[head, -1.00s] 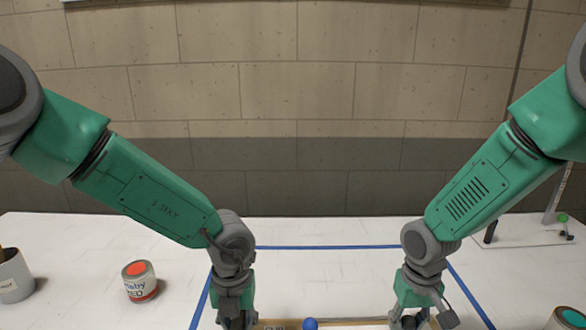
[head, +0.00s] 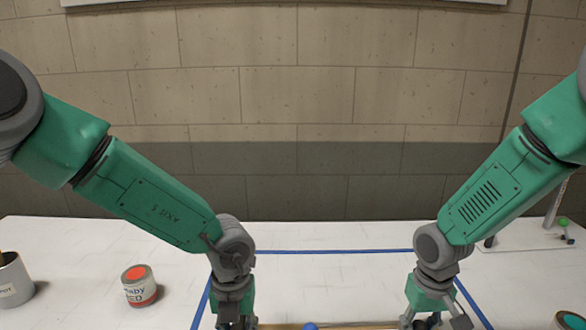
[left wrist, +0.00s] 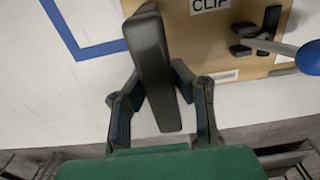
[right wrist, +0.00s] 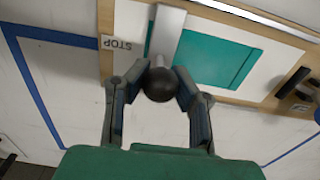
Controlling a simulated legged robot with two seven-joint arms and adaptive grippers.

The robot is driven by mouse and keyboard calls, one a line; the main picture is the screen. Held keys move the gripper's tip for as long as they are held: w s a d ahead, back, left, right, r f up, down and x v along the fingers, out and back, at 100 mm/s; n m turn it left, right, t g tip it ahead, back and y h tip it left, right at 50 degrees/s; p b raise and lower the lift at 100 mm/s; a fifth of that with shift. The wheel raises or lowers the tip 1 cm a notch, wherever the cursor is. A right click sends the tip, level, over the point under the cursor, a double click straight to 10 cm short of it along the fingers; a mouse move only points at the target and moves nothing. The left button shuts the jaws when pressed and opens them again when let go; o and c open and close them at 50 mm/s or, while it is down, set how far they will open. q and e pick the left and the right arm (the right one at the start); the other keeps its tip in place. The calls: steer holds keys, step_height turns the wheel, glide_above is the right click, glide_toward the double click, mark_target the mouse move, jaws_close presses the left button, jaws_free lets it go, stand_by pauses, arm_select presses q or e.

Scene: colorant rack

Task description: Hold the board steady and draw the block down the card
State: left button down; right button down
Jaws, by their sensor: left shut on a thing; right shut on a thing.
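The wooden board (left wrist: 230,40) shows in the left wrist view, with a CLIP label (left wrist: 209,4). My left gripper (left wrist: 163,108) is shut on a long black handle (left wrist: 152,55) at the board's edge. In the right wrist view, my right gripper (right wrist: 159,92) is shut on the black ball knob (right wrist: 160,84) of a grey block (right wrist: 168,28). The block lies over the white card (right wrist: 131,25), beside a teal patch (right wrist: 210,58) and near a STOP label (right wrist: 119,45). In the head view only the board's far edge (head: 360,327) shows.
A blue ball knob (left wrist: 309,57) on a lever stands near the left gripper. Blue tape (head: 335,252) outlines the work area. A red-topped can (head: 138,286) and a grey pot (head: 13,282) stand left; a teal-topped can (head: 570,320) stands right. The table behind the board is clear.

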mark_target(423, 321)
arm_select(q)
steer(key=shift+a, duration=0.1)
arm_select(e)
steer(key=shift+d, duration=0.35)
steer(key=c, duration=1.3)
jaws_free()
steer(key=shift+a+r, duration=0.1)
steer(key=shift+r, duration=0.05)
steer(key=shift+r, duration=0.35)
step_height(423, 321, up, 11)
steer(key=shift+f, duration=0.1)
steer(key=shift+w, duration=0.1)
arm_select(q)
steer(key=c, duration=1.3)
jaws_free()
steer(key=shift+c, duration=0.2)
